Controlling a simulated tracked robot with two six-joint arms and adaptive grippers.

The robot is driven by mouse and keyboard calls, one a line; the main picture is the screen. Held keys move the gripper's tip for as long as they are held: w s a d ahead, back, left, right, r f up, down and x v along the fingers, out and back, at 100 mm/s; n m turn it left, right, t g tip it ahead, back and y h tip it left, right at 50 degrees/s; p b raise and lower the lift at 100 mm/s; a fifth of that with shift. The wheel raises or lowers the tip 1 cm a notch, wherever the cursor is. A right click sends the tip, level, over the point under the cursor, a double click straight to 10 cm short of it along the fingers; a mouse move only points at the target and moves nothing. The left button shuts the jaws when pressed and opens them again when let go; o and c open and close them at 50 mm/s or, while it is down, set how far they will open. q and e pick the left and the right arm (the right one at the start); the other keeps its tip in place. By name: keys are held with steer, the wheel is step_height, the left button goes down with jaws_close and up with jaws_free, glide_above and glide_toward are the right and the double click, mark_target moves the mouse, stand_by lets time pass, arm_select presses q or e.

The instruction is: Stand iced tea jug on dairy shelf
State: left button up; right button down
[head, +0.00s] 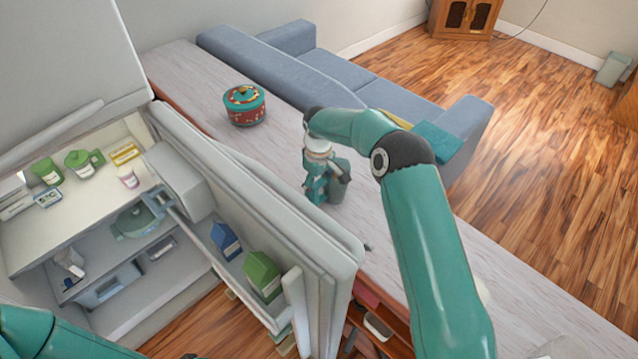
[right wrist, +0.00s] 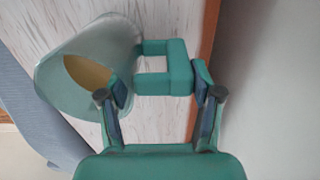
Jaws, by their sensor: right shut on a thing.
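The iced tea jug (right wrist: 60,72) is translucent grey-green with a teal handle (right wrist: 177,78). Amber tea shows through its open top in the right wrist view. In the head view the jug (head: 340,188) is on the pale wooden counter, partly hidden by my right gripper (head: 316,190). My right gripper (right wrist: 161,84) has its fingers on both sides of the handle and is shut on it. The open fridge is at the left, with an upper shelf (head: 50,225) and lower shelves. No label shows which is the dairy shelf.
The upper shelf holds green containers (head: 85,162), a yellow box (head: 124,154) and a pink-white cup (head: 128,177). The open fridge door (head: 270,185) stands between counter and shelves, with cartons (head: 262,275) in its rack. A red-and-teal pot (head: 244,105) is farther along the counter.

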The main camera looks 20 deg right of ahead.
steer(key=shift+c, duration=1)
jaws_free()
